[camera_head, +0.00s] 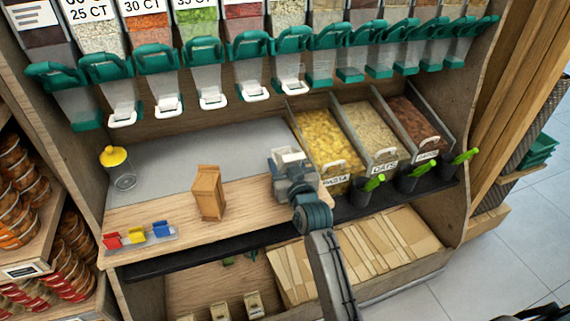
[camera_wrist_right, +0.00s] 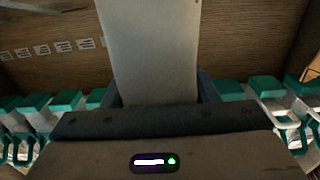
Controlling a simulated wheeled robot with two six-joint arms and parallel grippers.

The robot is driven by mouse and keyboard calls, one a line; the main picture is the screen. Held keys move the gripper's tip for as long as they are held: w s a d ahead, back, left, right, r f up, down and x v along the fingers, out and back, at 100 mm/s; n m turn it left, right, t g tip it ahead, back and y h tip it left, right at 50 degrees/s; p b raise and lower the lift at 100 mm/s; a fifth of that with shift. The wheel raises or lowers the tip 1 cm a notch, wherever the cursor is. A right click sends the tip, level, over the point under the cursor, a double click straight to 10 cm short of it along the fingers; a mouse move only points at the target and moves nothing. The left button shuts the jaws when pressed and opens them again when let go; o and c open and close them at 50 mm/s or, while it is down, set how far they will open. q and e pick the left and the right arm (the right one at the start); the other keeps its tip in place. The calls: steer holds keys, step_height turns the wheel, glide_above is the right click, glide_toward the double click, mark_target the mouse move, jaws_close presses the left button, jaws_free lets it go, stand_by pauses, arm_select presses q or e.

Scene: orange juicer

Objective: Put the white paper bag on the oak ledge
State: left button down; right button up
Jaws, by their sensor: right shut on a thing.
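My right gripper (camera_head: 291,178) is over the oak ledge (camera_head: 160,214), towards its right end by the pasta bin. It is shut on the white paper bag, which shows in the right wrist view (camera_wrist_right: 152,50) as a plain pale panel between the two fingers. In the head view only a pale patch of the bag (camera_head: 288,157) shows beyond the gripper. Whether the bag's bottom touches the ledge is hidden. My left gripper is not in view.
A brown paper bag (camera_head: 208,190) stands on the ledge, left of my right gripper. A yellow-lidded jar (camera_head: 118,168) and coloured clips (camera_head: 136,235) are further left. Bins of pasta (camera_head: 324,142) and oats (camera_head: 370,130) are on the right. Green-handled dispensers (camera_head: 205,75) hang above.

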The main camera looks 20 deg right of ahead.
steer(key=shift+f, duration=0.1)
steer(key=o, duration=1.3)
steer(key=shift+c, duration=0.2)
